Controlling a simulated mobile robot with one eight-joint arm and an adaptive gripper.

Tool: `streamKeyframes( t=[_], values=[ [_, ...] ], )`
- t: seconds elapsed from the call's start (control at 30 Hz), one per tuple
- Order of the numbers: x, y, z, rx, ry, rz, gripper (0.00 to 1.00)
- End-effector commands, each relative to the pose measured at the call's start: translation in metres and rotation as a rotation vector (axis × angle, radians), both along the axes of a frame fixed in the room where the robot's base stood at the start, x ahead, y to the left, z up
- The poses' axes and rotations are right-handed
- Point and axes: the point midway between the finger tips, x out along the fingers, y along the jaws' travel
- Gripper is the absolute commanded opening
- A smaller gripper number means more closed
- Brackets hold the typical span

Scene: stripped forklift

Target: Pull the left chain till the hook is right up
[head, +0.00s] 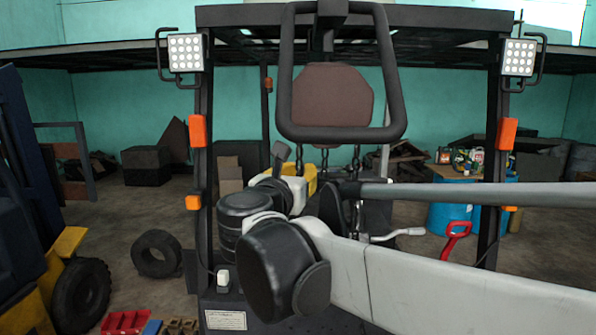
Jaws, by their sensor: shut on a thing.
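Dark chains hang in the middle of the forklift frame, below the brown seat back. The left chain (299,158) is the leftmost; another chain (356,160) hangs to the right. My gripper (280,153) is small and dark at the end of my arm, just left of the left chain. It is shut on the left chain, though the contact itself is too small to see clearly. A yellow part (304,182) shows behind my wrist. I cannot make out the hook; my arm covers much of the area below the chains.
The frame's left post (206,150) and right post (493,150) flank my arm. A red handle (457,235) and blue drums (447,217) are at the right. A loose tyre (157,254) lies at the left.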

Motion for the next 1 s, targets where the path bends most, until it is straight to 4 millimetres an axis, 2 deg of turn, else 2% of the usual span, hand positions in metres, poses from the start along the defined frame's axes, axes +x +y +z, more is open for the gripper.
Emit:
streamKeyframes(
  t=[0.03,0.2,1.0],
  values=[
    [0.000,0.000,-0.013,0.000,0.001,0.000,0.00],
    [0.000,0.000,-0.050,0.001,0.001,0.000,0.00],
    [-0.001,0.000,-0.209,0.002,0.002,0.000,0.00]
  ],
)
